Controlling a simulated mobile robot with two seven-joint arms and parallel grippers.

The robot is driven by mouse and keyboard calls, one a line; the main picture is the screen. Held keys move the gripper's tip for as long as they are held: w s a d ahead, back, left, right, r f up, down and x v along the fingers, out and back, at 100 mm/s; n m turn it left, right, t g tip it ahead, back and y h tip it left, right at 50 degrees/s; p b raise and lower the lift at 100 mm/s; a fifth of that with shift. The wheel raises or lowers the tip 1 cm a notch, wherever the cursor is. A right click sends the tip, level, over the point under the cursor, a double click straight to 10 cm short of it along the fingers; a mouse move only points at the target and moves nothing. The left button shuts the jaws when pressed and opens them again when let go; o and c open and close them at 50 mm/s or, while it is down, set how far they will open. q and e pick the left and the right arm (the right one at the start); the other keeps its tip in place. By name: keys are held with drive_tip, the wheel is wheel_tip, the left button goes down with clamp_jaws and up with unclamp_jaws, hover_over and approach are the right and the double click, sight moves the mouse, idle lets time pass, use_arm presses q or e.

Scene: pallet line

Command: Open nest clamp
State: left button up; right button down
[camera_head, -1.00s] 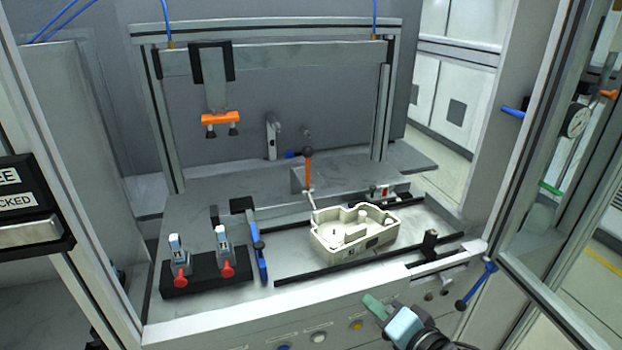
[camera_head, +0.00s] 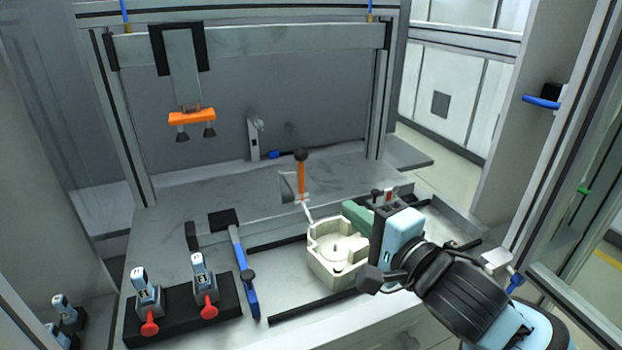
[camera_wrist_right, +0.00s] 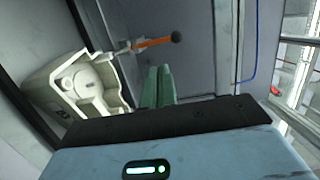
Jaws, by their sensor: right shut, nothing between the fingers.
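The nest clamp (camera_head: 301,178) has an upright orange lever with a dark ball knob, standing behind the cream housing; its lever also shows in the right wrist view (camera_wrist_right: 152,43). The cream housing (camera_head: 325,262) sits in the nest, its right part hidden by my right gripper. My right gripper (camera_head: 356,214) has green fingers and is over the right side of the housing, in front and to the right of the lever, apart from it. In the right wrist view its fingers (camera_wrist_right: 158,86) are together and empty. My left gripper is out of view.
A blue clamp bar (camera_head: 245,275) lies left of the housing. A black rack (camera_head: 185,318) with two grey-blue units and red knobs stands at front left. An orange bar with suction cups (camera_head: 191,118) hangs from the gantry. Bare deck lies between gantry and lever.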

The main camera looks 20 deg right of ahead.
sight(302, 172)
drive_tip(key=x, duration=1.1)
drive_tip(key=shift+w+a+p, duration=0.15)
drive_tip(key=shift+w+p, duration=0.25)
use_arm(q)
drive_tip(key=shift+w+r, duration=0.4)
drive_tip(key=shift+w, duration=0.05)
use_arm(e)
drive_tip(key=shift+w+a, duration=0.1)
drive_tip(key=shift+w, duration=0.35)
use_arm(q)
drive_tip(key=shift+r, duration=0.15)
